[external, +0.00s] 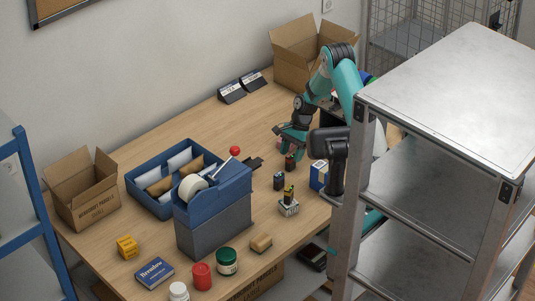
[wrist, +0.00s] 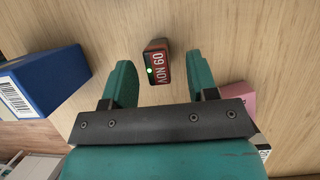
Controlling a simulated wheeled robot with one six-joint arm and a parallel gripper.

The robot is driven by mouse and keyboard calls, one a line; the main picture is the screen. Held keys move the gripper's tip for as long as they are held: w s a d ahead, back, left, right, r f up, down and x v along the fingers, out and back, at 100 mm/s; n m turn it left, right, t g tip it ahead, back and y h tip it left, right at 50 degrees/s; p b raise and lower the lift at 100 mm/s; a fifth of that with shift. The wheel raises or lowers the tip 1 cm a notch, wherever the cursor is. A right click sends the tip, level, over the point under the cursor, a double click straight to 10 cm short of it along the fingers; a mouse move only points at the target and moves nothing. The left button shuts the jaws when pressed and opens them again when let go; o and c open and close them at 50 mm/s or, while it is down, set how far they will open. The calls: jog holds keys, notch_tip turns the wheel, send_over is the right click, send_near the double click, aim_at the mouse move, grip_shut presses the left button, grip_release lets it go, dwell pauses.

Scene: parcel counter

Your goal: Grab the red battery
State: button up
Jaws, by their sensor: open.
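The red battery (external: 290,163) stands on the wooden table, a small dark block with red on it. In the wrist view the battery (wrist: 158,63) shows a red label with white lettering and a small green dot. My gripper (external: 290,143) is just above and beside the battery in the external view. In the wrist view my gripper (wrist: 159,76) is open, with one teal finger on each side of the battery and a gap to both. Nothing is held.
A blue-and-white box (wrist: 42,84) stands left of my gripper in the wrist view. A pink item (wrist: 238,98) lies to the right. In the external view a similar dark block (external: 279,181) and a small gadget (external: 289,205) stand nearby. A metal shelf (external: 440,100) is at the right.

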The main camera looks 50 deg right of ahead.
aim_at(291, 155)
jog(key=shift+p+x, duration=0.4)
jog(key=shift+x, duration=1.45)
jog(key=shift+s, duration=0.1)
grip_shut()
jog(key=shift+r, duration=0.15)
